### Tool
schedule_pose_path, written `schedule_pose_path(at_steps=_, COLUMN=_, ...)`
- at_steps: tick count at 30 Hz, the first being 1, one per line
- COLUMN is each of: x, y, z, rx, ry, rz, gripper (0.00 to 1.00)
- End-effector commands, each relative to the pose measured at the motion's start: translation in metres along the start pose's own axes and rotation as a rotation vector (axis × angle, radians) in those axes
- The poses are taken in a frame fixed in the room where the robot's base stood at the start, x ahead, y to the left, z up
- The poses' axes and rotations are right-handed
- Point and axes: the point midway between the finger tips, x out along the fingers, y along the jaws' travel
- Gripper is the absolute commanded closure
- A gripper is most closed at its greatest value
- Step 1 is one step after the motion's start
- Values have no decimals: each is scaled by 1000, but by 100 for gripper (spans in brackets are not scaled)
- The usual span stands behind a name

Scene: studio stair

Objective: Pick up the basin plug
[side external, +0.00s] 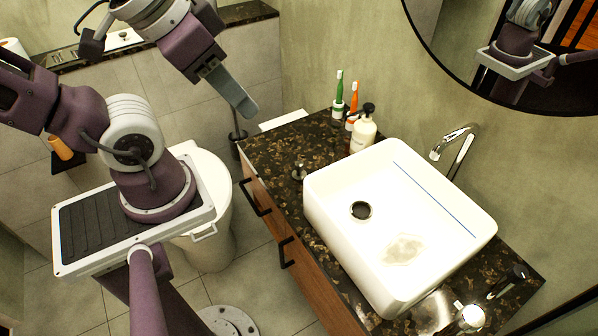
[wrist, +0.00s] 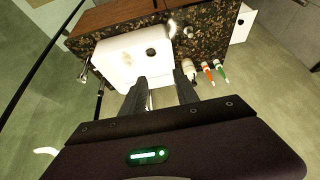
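A small metallic knob-like piece, which looks like the basin plug (side external: 299,171), stands on the dark speckled counter (side external: 275,150) just left of the white basin (side external: 325,190). In the wrist view the plug (wrist: 188,32) is small and hard to make out beside the basin (wrist: 120,50). The dark round drain (side external: 361,210) in the basin floor looks open. My gripper (side external: 245,108) is in the air above and left of the counter, well apart from the plug. In the wrist view my gripper (wrist: 161,88) shows two dark fingers spread apart with nothing between them.
A chrome faucet (side external: 455,145) rises behind the basin. A toilet (side external: 215,190) stands left of the counter. A round mirror (side external: 510,60) hangs above.

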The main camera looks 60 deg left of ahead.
Motion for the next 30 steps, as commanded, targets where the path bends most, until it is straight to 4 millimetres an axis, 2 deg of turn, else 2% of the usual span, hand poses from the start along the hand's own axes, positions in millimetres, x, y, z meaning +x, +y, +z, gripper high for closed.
schedule_pose_path(at_steps=4, x=0, y=0, z=0, rx=0, ry=0, rz=0, gripper=64)
schedule_pose_path(at_steps=6, x=0, y=0, z=0, rx=0, ry=0, rz=0, gripper=54)
schedule_pose_path(at_steps=14, x=0, y=0, z=0, rx=0, ry=0, rz=0, gripper=54)
schedule_pose_path(at_steps=17, x=9, y=-10, z=-13, rx=2, ry=0, rz=-32, gripper=54)
schedule_pose_path(at_steps=20, x=41, y=-42, z=-50, rx=27, ry=4, rz=-121, gripper=54)
schedule_pose_path(at_steps=21, x=60, y=-62, z=-66, rx=51, ry=5, rz=-164, gripper=54)
schedule_pose_path(at_steps=23, x=91, y=-94, z=-88, rx=98, ry=6, rz=-217, gripper=54)
schedule_pose_path(at_steps=24, x=114, y=-115, z=-98, rx=138, ry=6, rz=-243, gripper=54)
schedule_pose_path(at_steps=26, x=151, y=-145, z=-107, rx=196, ry=5, rz=-262, gripper=54)
schedule_pose_path(at_steps=27, x=176, y=-163, z=-108, rx=237, ry=7, rz=-262, gripper=54)
schedule_pose_path(at_steps=29, x=216, y=-186, z=-103, rx=294, ry=15, rz=-242, gripper=54)
schedule_pose_path(at_steps=30, x=242, y=-198, z=-95, rx=326, ry=26, rz=-217, gripper=54)
